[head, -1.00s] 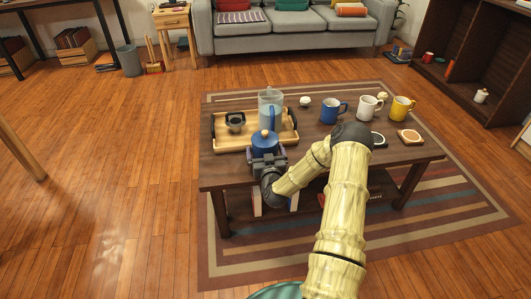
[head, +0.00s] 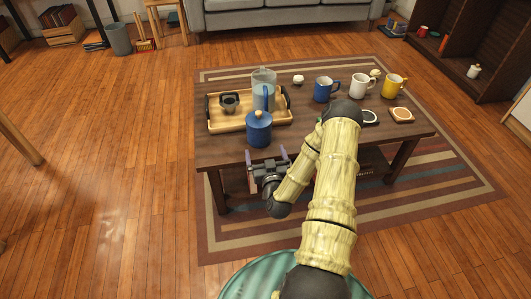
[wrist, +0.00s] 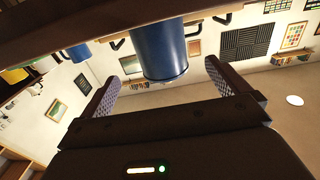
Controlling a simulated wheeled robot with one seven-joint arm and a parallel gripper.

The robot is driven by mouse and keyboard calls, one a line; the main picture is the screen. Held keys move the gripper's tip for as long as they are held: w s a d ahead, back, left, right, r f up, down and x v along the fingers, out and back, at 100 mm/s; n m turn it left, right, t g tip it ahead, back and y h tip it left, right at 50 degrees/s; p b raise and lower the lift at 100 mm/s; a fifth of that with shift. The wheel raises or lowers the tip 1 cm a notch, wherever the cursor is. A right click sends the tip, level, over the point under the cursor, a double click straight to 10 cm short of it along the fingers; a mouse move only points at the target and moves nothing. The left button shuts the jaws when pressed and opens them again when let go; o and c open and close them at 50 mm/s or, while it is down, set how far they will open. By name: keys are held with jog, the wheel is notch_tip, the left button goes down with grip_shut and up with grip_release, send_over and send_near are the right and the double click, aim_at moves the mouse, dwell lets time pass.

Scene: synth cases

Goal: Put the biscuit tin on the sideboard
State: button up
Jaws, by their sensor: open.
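The biscuit tin appears to be the blue lidded canister (head: 258,132) with a pale knob, upright near the front edge of the coffee table (head: 215,153), just in front of the tray. My gripper (head: 267,159) is open and empty at the table's front edge, apart from the tin. In the wrist view, which looks upside down, the blue tin (wrist: 160,50) shows beyond and between the spread fingers (wrist: 172,80). The sideboard may be the dark open shelf unit (head: 455,45) at the upper right; I cannot tell for sure.
A wooden tray (head: 222,124) with a clear pitcher (head: 262,78) and a dark cup (head: 230,101) is behind the tin. Blue (head: 323,90), white (head: 361,87) and yellow (head: 394,86) mugs stand at the table's back right. Floor to the left is clear.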

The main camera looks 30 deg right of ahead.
jog(key=shift+w, duration=0.1)
dwell(0.4)
jog(key=a+r+n+g+y, duration=0.4)
jog(key=a+n+g+y, duration=0.25)
jog(key=a, duration=0.35)
jog(key=s+a+r+m+g, duration=0.1)
jog(key=s+r+g, duration=0.3)
jog(key=s, duration=0.5)
jog(key=s+a+r+m+g+h, duration=0.1)
jog(key=s+a+r+m+g, duration=0.1)
jog(key=s+a+r+g, duration=0.2)
jog(key=s+r, duration=0.3)
jog(key=s, duration=0.3)
jog(key=shift+a+r, duration=0.2)
jog(key=shift+r, duration=0.15)
jog(key=shift+h, duration=0.25)
